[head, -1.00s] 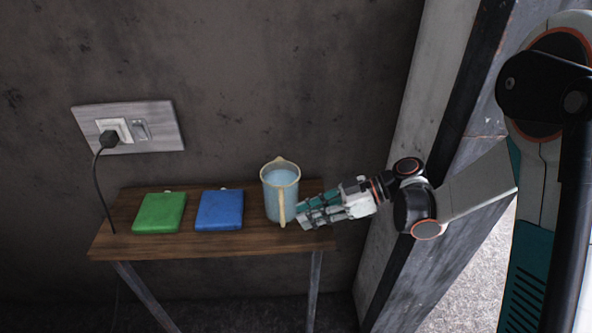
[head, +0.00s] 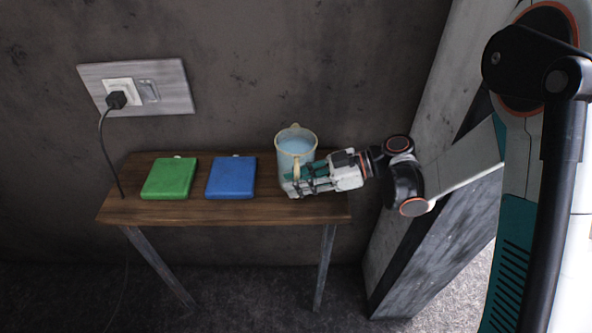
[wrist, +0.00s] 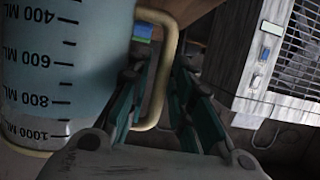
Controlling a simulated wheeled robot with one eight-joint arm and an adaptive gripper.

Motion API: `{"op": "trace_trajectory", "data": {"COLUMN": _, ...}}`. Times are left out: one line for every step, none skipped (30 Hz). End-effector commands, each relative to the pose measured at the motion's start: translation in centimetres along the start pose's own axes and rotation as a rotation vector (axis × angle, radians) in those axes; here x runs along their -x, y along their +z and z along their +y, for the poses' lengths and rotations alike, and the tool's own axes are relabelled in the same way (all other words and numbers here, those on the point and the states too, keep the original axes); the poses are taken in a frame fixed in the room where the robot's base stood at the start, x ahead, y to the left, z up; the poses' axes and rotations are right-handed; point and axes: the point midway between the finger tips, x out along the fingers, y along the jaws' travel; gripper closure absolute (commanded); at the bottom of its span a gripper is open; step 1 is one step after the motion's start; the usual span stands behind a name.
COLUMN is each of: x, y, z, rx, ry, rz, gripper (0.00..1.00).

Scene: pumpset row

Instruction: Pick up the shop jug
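The shop jug (head: 290,148) is a clear, bluish measuring jug with a cream rim and handle. It stands upright at the right end of the wooden table. In the wrist view the jug (wrist: 65,75) fills the left side, with its volume marks showing. Its cream handle (wrist: 172,60) passes between my two fingers. My gripper (head: 296,180) reaches in from the right at handle height and covers the lower part of the handle in the head view. In the wrist view my gripper (wrist: 160,95) is open, with gaps visible beside the handle.
A blue case (head: 231,178) and a green case (head: 169,179) lie left of the jug on the wooden table (head: 230,212). A wall socket plate (head: 170,92) with a plugged cord is above left. A pillar stands right of the table. A grille (wrist: 300,50) shows in the wrist view.

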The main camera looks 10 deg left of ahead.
Motion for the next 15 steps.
{"op": "trace_trajectory", "data": {"x": -0.30, "y": 0.04, "z": -0.02, "rx": 0.000, "ry": 0.000, "rz": 0.000, "gripper": 0.79}}
{"op": "trace_trajectory", "data": {"x": -0.34, "y": 0.00, "z": -0.01, "rx": 0.000, "ry": 0.000, "rz": 0.000, "gripper": 0.79}}
{"op": "trace_trajectory", "data": {"x": -0.32, "y": -0.04, "z": 0.01, "rx": 0.000, "ry": 0.001, "rz": 0.000, "gripper": 0.79}}
{"op": "trace_trajectory", "data": {"x": -0.29, "y": -0.06, "z": 0.01, "rx": 0.000, "ry": 0.001, "rz": 0.000, "gripper": 0.79}}
{"op": "trace_trajectory", "data": {"x": -0.27, "y": -0.07, "z": 0.01, "rx": 0.000, "ry": 0.001, "rz": 0.000, "gripper": 0.79}}
{"op": "trace_trajectory", "data": {"x": -0.26, "y": -0.08, "z": 0.01, "rx": 0.000, "ry": 0.001, "rz": 0.000, "gripper": 0.79}}
{"op": "trace_trajectory", "data": {"x": -0.26, "y": -0.08, "z": 0.01, "rx": 0.000, "ry": 0.001, "rz": 0.000, "gripper": 0.81}}
{"op": "trace_trajectory", "data": {"x": -0.25, "y": -0.08, "z": 0.01, "rx": 0.000, "ry": 0.001, "rz": 0.000, "gripper": 0.88}}
{"op": "trace_trajectory", "data": {"x": -0.25, "y": -0.08, "z": 0.01, "rx": 0.000, "ry": 0.001, "rz": 0.000, "gripper": 0.97}}
{"op": "trace_trajectory", "data": {"x": -0.25, "y": -0.07, "z": 0.01, "rx": 0.000, "ry": 0.001, "rz": 0.000, "gripper": 1.00}}
{"op": "trace_trajectory", "data": {"x": -0.24, "y": -0.07, "z": 0.01, "rx": 0.000, "ry": 0.001, "rz": 0.000, "gripper": 1.00}}
{"op": "trace_trajectory", "data": {"x": -0.24, "y": -0.07, "z": 0.01, "rx": 0.000, "ry": 0.001, "rz": 0.000, "gripper": 1.00}}
{"op": "trace_trajectory", "data": {"x": -0.24, "y": -0.07, "z": 0.01, "rx": 0.000, "ry": 0.001, "rz": 0.000, "gripper": 1.00}}
{"op": "trace_trajectory", "data": {"x": -0.24, "y": -0.07, "z": 0.02, "rx": 0.000, "ry": 0.001, "rz": 0.000, "gripper": 1.00}}
{"op": "trace_trajectory", "data": {"x": -0.22, "y": -0.16, "z": 0.02, "rx": 0.001, "ry": 0.001, "rz": 0.002, "gripper": 1.00}}
